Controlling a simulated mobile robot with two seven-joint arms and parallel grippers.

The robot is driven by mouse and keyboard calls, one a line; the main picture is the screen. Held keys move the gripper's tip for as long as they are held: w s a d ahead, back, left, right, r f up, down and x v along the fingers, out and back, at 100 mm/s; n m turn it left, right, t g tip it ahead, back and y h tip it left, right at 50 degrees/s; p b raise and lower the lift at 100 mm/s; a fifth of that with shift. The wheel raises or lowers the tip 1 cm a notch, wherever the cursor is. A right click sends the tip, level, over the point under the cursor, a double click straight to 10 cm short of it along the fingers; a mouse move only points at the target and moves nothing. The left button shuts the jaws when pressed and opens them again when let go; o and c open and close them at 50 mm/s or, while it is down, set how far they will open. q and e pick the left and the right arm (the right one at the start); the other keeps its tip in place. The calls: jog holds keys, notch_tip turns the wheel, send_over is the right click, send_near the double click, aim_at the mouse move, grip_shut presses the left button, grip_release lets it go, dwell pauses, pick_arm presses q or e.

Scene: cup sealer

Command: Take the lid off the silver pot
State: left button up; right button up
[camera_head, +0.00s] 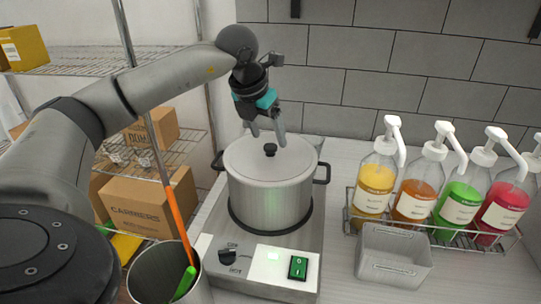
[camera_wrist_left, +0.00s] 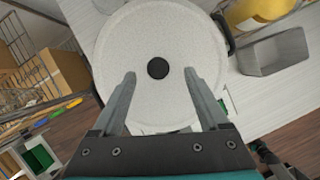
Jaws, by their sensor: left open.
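The silver pot (camera_head: 270,200) stands upright on a hot plate, with a dark handle on each side. Its round pale lid (camera_head: 247,160) lies on top and has a small black knob (camera_head: 270,149) in the middle. The lid (camera_wrist_left: 150,35) and its knob (camera_wrist_left: 158,68) also show in the left wrist view. My left gripper (camera_head: 268,140) is open and empty above the lid. In the left wrist view my left gripper (camera_wrist_left: 160,76) has its fingers apart, with the knob between their tips in the picture. My right gripper is not in view.
The hot plate (camera_head: 225,275) has a dial and a green switch. Several pump bottles (camera_head: 372,190) stand in a wire rack at the right, behind a grey bin (camera_head: 393,255). A metal container (camera_head: 165,275) holding utensils is at front left. Wire shelves with boxes (camera_head: 145,205) are at the left.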

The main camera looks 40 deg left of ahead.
aim_at(271, 146)
pick_arm(q)
jog(key=x, duration=0.3)
jog(key=shift+a+f, duration=0.2)
grip_shut()
dwell(0.4)
